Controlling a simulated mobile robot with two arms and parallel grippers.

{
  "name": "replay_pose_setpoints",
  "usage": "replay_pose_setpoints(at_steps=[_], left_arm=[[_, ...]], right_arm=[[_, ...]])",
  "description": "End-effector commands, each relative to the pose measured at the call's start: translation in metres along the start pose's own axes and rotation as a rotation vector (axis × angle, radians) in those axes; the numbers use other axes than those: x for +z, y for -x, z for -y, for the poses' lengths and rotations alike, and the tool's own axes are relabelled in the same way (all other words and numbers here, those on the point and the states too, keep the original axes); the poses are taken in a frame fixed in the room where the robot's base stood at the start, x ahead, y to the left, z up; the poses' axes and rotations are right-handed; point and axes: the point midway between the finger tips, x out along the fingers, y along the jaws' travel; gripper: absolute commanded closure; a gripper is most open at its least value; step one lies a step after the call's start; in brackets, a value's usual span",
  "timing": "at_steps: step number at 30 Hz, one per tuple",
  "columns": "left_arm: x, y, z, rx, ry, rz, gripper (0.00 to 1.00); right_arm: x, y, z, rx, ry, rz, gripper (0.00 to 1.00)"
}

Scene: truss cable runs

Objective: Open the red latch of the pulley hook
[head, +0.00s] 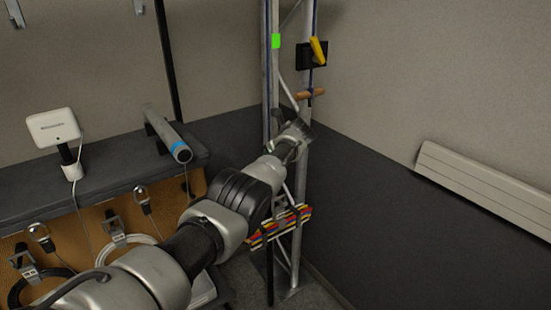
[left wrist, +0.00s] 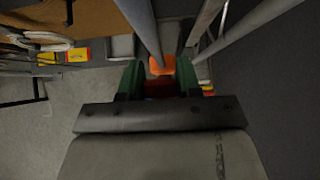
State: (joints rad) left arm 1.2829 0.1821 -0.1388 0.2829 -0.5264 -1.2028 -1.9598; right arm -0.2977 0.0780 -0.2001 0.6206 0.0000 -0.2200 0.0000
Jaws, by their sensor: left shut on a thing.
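My left arm reaches across the head view to the metal truss (head: 303,185), and its gripper (head: 294,140) is at the truss below a wooden peg. In the left wrist view the green fingers of my left gripper (left wrist: 160,82) are shut on a dark red part, the red latch (left wrist: 160,90), which is mostly hidden between them. An orange part (left wrist: 161,66) shows just beyond the fingertips, against the truss tubes. The rest of the pulley hook cannot be made out in the head view. My right gripper is not in view.
A yellow lever (head: 318,50) on a black box and the wooden peg (head: 310,93) are on the truss above my gripper. Striped cables (head: 290,222) hang lower. A dark bench (head: 105,178) stands left, with a white device (head: 53,127) and a grey tube (head: 167,135).

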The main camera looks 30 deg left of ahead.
Motion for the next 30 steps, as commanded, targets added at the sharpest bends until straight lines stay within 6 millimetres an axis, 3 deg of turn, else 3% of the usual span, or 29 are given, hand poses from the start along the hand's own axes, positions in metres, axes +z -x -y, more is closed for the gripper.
replay_pose_setpoints(at_steps=[28, 29, 30], left_arm=[[0.0042, -0.0024, -0.0015, 0.001, 0.001, 0.007, 1.00], [0.0042, -0.0024, -0.0015, 0.001, 0.001, 0.007, 0.62], [0.0041, -0.0025, -0.0016, 0.002, 0.001, 0.007, 0.55]], right_arm=[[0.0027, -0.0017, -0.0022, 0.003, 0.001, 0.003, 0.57], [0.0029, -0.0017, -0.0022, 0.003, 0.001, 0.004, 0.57], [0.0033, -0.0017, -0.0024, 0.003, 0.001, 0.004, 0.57]])
